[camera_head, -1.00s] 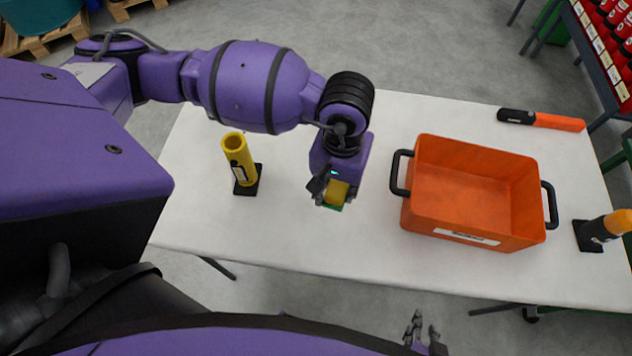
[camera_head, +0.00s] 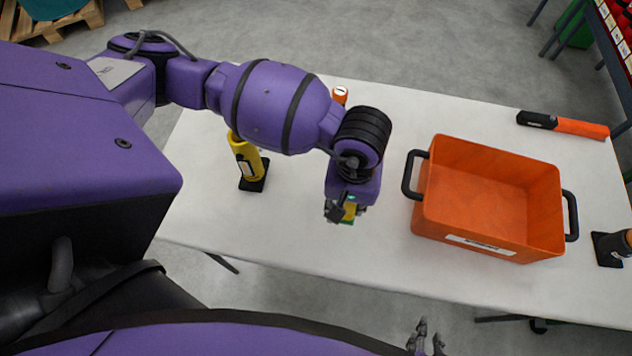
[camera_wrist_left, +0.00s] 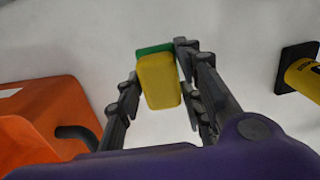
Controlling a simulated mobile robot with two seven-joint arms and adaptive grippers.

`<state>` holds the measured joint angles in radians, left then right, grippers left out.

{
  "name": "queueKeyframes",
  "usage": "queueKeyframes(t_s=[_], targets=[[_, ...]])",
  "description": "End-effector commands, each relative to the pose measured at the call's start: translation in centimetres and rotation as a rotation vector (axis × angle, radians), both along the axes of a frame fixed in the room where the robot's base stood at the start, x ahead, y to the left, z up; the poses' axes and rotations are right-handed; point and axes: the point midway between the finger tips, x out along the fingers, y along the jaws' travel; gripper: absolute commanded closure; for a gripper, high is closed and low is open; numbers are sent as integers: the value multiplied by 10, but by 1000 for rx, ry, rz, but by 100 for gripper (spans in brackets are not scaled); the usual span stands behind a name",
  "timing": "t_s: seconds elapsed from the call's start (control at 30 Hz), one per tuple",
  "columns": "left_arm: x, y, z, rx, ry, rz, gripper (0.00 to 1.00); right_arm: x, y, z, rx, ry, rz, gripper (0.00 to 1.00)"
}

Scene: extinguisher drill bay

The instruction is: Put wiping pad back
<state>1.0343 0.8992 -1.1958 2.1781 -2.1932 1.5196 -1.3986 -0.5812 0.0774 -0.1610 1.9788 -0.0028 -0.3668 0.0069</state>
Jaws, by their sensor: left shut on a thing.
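The wiping pad (camera_head: 349,210) is a small block, yellow with a green layer. My left gripper (camera_head: 342,212) is shut on it and holds it over the white table, between the yellow tube and the orange crate. The left wrist view shows the pad (camera_wrist_left: 160,82) between the two dark fingers of the left gripper (camera_wrist_left: 156,75), its green side at the far end. My right gripper (camera_head: 429,337) shows at the bottom edge of the head view, in front of the table, with its fingers apart and nothing between them.
The orange crate (camera_head: 470,242) with black handles stands empty on the table (camera_head: 300,225), right of the pad. A yellow tube (camera_head: 246,158) stands on a black base at left. An orange-and-black stick (camera_head: 565,125) lies at back right. An orange-topped item (camera_head: 340,95) shows behind my arm.

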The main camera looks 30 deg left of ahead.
Motion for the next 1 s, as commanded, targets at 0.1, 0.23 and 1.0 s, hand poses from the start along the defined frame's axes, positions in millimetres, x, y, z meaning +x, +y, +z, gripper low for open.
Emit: queueKeyframes(t_s=[0.1, 0.23, 1.0], targets=[[5, 11, -12, 1, -4, 1, 100, -7, -1, -3, -2, 14, 1, 73], [7, 15, -18, -1, -4, -1, 100, -5, -2, -1, -4, 11, 4, 73], [9, 22, -61, -1, -5, -1, 60, 0, 1, 0, 0, 0, 3, 73]])
